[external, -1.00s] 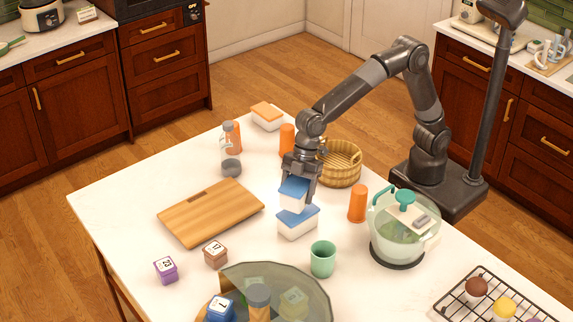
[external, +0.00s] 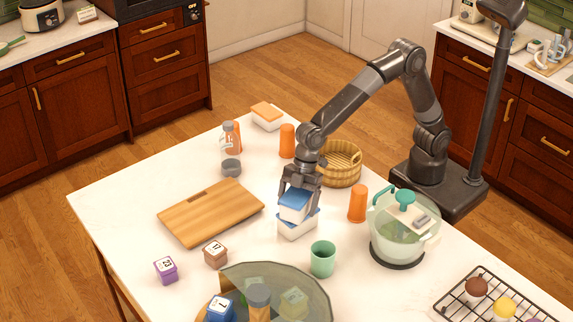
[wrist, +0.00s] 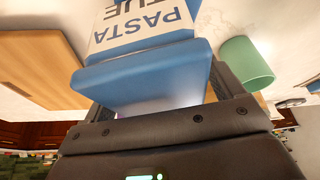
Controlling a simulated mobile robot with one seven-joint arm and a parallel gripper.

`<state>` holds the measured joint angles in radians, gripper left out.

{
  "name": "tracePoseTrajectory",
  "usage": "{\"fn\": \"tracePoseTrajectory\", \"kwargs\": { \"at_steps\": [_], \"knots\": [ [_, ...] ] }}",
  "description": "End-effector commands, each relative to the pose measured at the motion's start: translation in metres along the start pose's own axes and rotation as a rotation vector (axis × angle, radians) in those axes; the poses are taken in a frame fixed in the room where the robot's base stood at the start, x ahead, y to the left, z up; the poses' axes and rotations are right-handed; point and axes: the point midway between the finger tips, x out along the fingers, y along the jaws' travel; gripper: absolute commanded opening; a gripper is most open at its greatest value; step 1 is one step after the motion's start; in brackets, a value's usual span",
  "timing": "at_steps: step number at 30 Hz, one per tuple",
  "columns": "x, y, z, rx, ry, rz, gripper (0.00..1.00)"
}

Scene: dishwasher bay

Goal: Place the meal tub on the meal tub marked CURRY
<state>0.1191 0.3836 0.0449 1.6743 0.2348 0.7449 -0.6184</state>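A meal tub with a blue lid (external: 295,205) is held in my gripper (external: 299,185), which is shut on it. In the wrist view the tub's blue lid (wrist: 140,72) fills the space between the fingers, and its white label reads PASTA TUE, upside down. A second meal tub (external: 297,230), white with a blue lid, stands on the table directly under the held one. The held tub covers most of its lid and looks slightly turned against it. I cannot tell whether the two touch, and no marking on the lower tub is legible.
A green cup (external: 323,259), an orange tumbler (external: 358,204), a wooden board (external: 211,212) and a wicker basket (external: 341,163) stand around the tubs. A glass mixing bowl (external: 402,237) is to the right.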

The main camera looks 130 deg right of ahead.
Motion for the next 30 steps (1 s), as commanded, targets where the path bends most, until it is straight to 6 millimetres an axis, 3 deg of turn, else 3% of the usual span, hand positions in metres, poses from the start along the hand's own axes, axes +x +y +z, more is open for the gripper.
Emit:
{"fn": "tracePoseTrajectory", "kwargs": {
  "at_steps": [11,24,30],
  "knots": [
    [-0.008,0.0,-0.002,0.0,0.002,0.001,0.89],
    [-0.095,0.0,-0.002,-0.001,0.003,0.003,0.89],
    [-0.118,0.0,-0.001,0.0,0.001,0.001,0.89]
  ]
}}
